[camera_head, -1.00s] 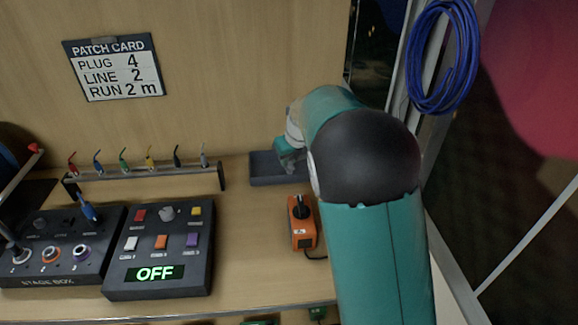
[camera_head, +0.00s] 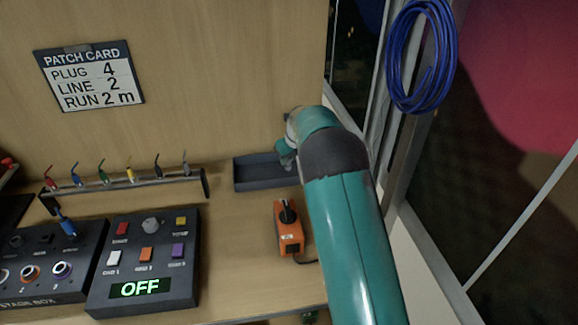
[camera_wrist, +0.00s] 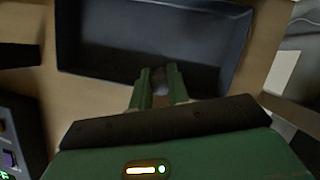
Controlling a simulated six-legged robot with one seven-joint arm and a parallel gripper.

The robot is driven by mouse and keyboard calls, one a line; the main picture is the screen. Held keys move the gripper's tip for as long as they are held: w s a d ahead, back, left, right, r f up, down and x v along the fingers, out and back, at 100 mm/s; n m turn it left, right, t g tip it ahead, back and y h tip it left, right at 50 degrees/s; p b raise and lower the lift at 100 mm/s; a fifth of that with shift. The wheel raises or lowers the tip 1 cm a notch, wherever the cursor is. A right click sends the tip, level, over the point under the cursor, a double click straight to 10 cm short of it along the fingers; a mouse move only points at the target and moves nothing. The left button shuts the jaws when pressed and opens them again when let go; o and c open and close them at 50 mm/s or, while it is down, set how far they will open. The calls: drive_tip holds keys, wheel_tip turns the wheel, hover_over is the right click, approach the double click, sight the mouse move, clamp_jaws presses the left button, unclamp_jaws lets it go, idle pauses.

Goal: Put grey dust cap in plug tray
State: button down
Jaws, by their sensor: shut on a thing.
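The plug tray is a dark, shallow rectangular tray (camera_head: 250,184) against the back wall of the bench; it also shows in the wrist view (camera_wrist: 100,75). My gripper (camera_wrist: 160,84) is shut on a small greyish thing (camera_wrist: 161,87), mostly hidden between its green fingers, which I take to be the grey dust cap. In the wrist view the fingertips overlap the near part of the tray floor. In the head view my gripper (camera_head: 287,160) is at the tray's right end, and my arm hides that end. I cannot tell the height of the fingertips above the floor.
An orange box with a black knob (camera_head: 289,232) stands in front of the tray, close to my arm. A rack of coloured plugs (camera_head: 125,190), a control box reading OFF (camera_head: 145,265) and the stage box (camera_head: 45,262) are to the left. A blue cable coil (camera_head: 420,55) hangs at upper right.

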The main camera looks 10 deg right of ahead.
sight(289, 166)
drive_tip(key=shift+w+d+f, duration=0.3)
drive_tip(key=shift+w+f, duration=0.25)
drive_tip(key=shift+f, duration=0.1)
drive_tip(key=shift+w+f, duration=0.15)
drive_tip(key=shift+f, duration=1.55)
drive_tip(key=shift+f, duration=0.1)
drive_tip(key=c, duration=1.3)
unclamp_jaws()
drive_tip(key=shift+c, duration=0.2)
